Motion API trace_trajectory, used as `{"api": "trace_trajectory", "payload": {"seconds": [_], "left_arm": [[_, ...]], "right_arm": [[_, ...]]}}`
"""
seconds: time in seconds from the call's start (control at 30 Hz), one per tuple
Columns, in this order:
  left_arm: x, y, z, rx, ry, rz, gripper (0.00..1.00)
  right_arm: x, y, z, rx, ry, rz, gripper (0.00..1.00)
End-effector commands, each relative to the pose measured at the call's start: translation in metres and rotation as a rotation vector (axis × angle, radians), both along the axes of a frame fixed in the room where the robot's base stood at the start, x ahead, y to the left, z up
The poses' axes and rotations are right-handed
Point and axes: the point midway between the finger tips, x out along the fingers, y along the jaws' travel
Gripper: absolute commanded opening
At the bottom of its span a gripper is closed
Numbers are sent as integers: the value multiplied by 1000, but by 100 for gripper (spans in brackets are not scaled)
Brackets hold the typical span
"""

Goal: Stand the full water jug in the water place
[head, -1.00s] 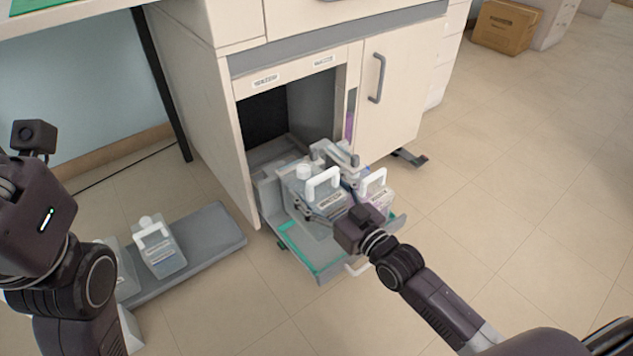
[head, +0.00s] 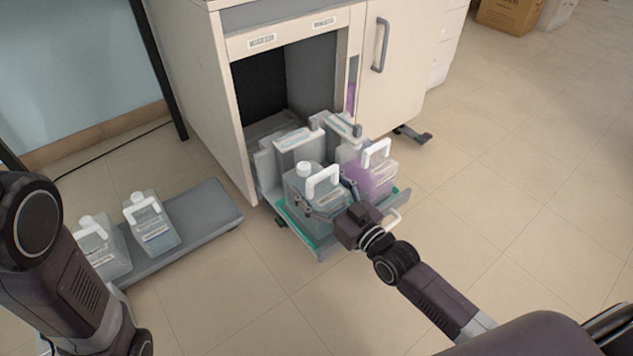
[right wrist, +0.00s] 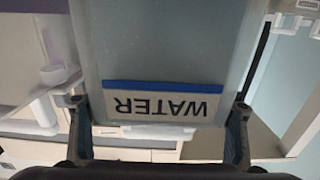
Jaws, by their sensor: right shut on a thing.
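The water jug (head: 303,188) is translucent with a white cap and a white handle. It stands upright over the left part of the pulled-out cabinet tray (head: 318,253), above a teal strip (head: 290,222). My right gripper (head: 328,203) is shut around its body from the front. In the right wrist view the jug (right wrist: 175,50) fills the middle between the fingers, its WATER label upside down. The jug's base is partly hidden, so I cannot tell whether it rests on the tray. My left gripper is out of view; only its arm shows at left.
A purple-tinted jug (head: 382,175) stands on the tray's right side. Grey fittings (head: 298,143) rise behind the jugs. Open floor lies to the right.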

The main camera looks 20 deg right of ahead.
Motion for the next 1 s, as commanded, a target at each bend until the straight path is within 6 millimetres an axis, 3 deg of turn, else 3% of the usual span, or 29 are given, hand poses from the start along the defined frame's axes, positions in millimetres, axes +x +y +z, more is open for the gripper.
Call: {"api": "trace_trajectory", "payload": {"seconds": [0.2,0.23,0.4,0.77,0.87,1.0], "left_arm": [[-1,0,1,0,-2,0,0],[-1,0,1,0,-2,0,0],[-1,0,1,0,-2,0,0],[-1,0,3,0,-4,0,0],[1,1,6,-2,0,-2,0],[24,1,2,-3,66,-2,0]], "right_arm": [[1,0,6,3,-13,0,14],[0,0,-1,0,2,0,73],[0,0,-1,0,2,0,92],[-3,-1,0,0,3,0,92],[-13,-4,0,-1,6,0,92],[-37,-13,2,-3,8,1,92]]}}
